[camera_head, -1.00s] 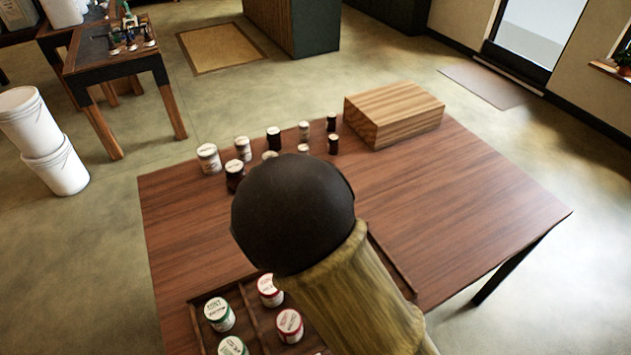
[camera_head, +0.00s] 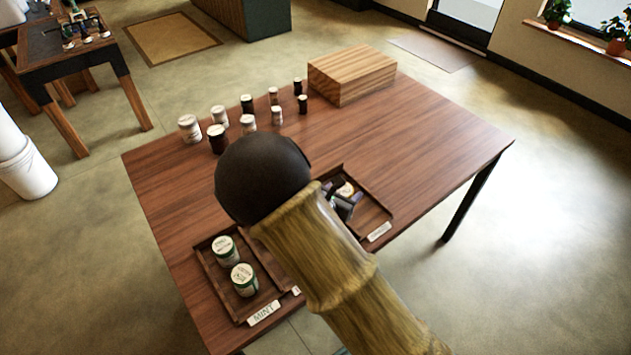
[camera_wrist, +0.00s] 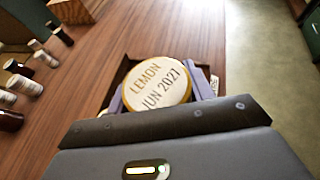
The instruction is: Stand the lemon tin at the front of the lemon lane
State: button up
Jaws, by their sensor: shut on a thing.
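The lemon tin (camera_wrist: 156,85) has a cream lid with a yellow rim, reading "LEMON JUN 2027" in the wrist view. My gripper (camera_wrist: 158,95) is shut on it, one purple finger on each side. In the head view my gripper (camera_head: 343,204) is over the right-hand lane (camera_head: 374,208), a dark wooden tray with a white label (camera_head: 379,231) too small to read. A cream lid (camera_head: 346,189) shows by the fingers there; I cannot tell if it is the held tin. The tin's base is hidden, so I cannot tell whether it touches the tray.
The mint lane (camera_head: 209,265) at the left holds two green-banded tins (camera_head: 225,249) (camera_head: 243,279). My arm hides the middle of the trays. Several jars (camera_head: 218,138) and a wooden box (camera_head: 352,75) stand at the back. The table's right side (camera_head: 440,140) is clear.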

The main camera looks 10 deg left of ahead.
jog(key=s+d+f+m+g+h+b, duration=0.2)
jog(key=d+f+b, duration=0.3)
jog(key=d, duration=0.6)
jog(key=s+d+f+m+g+h+b, duration=0.2)
jog(key=s+d+f+m+h+b, duration=0.1)
jog(key=d+f, duration=0.7)
jog(key=shift+d+f+m+h+b, duration=0.15)
jog(key=shift+d+m+h+b, duration=0.55)
jog(key=shift+d+h+b, duration=0.15)
